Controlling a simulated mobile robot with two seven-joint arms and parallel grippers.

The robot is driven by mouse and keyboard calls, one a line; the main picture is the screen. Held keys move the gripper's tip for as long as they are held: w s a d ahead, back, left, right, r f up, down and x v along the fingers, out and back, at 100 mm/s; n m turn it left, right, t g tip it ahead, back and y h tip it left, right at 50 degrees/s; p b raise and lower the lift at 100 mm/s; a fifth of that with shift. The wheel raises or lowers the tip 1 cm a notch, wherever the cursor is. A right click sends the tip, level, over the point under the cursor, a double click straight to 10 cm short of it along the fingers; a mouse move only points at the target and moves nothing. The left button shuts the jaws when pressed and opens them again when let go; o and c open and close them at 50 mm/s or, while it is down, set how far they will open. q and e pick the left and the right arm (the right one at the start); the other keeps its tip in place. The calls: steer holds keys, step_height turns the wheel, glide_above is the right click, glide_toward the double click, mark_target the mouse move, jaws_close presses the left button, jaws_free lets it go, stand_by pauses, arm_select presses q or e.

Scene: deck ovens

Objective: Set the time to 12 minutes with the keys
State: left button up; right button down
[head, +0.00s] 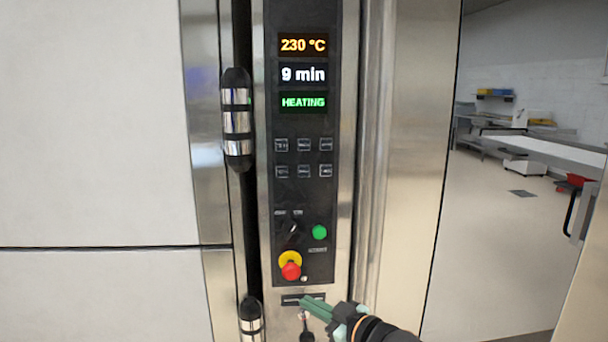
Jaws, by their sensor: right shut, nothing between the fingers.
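The oven's black control panel (325,205) stands upright in the middle of the head view. Its displays read 230 °C (303,45), 9 min (303,74) and HEATING (303,102). Below them are two rows of small square keys (304,158); their labels are too small to read. My right gripper (303,302) comes in from the lower right, below the panel's red button. Its green fingers are shut and empty, well below the keys. Whether the fingertips touch the surface there cannot be told. My left gripper is not in view.
A red emergency button on a yellow collar (290,267), a green button (319,232) and a black rotary switch (292,232) sit below the keys. A black and chrome hinge (237,120) stands out left of the panel. Open floor (490,240) and worktables lie at the right.

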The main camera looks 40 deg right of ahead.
mark_target(304, 145)
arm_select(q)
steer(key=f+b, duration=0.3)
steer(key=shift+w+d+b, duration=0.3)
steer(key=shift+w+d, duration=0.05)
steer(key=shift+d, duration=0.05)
arm_select(e)
step_height(304, 145, up, 31)
steer(key=s+a+n+t+y, duration=0.1)
steer(key=s+n+t+y, duration=0.2)
steer(key=n+t, duration=0.1)
steer(key=shift+a+f+t, duration=0.15)
steer(key=shift+a+t, duration=0.1)
steer(key=shift+t, duration=0.15)
steer(key=shift+w+d, duration=0.1)
steer(key=shift+w, duration=0.05)
